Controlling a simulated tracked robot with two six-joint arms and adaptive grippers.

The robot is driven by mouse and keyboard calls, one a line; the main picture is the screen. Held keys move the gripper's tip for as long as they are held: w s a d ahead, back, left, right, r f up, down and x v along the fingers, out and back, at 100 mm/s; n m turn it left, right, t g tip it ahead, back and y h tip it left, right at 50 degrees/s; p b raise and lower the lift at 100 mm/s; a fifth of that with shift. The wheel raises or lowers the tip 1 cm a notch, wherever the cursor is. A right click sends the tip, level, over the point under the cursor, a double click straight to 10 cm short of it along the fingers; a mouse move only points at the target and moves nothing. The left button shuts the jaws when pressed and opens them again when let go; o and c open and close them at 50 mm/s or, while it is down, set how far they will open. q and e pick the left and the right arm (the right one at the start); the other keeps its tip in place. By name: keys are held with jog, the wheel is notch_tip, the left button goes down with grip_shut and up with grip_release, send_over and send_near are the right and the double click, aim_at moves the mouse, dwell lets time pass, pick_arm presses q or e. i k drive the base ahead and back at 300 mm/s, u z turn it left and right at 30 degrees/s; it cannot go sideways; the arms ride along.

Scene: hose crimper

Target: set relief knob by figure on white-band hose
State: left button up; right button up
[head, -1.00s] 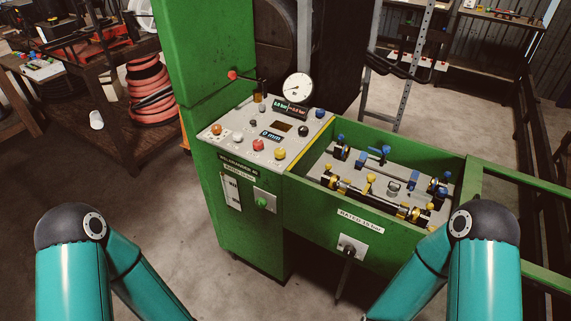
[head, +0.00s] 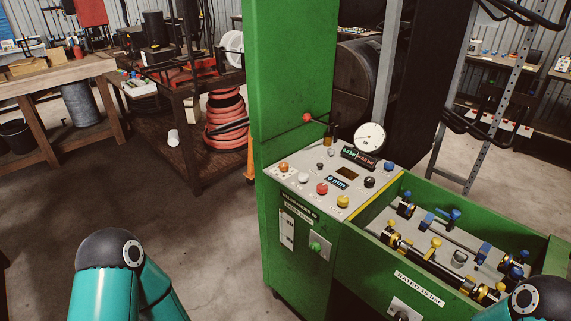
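The green hose crimper (head: 300,110) stands right of centre. Its sloped control panel (head: 300,180) carries several coloured knobs, including red (head: 322,188) and yellow (head: 343,201) ones. A green knob (head: 315,247) sits on a plate on the front face. I cannot tell which is the relief knob. A dark hose (head: 432,263) lies between yellow-handled fittings in the open trough; blue-handled fittings (head: 453,216) are behind it. I cannot make out a white band. Both my arms show only as teal links at the bottom; neither gripper is in view.
A round dial gauge (head: 369,138) and a small lit display (head: 359,158) stand at the panel's back. The trough front has a rating label (head: 419,288).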

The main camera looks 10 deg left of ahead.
aim_at(283, 166)
jog(key=z, duration=0.05)
jog(key=i, duration=0.85)
jog(key=u, duration=1.05)
jog(key=i, duration=0.6)
jog(key=z, duration=0.1)
jog(key=k, duration=0.55)
jog(key=u, duration=0.1)
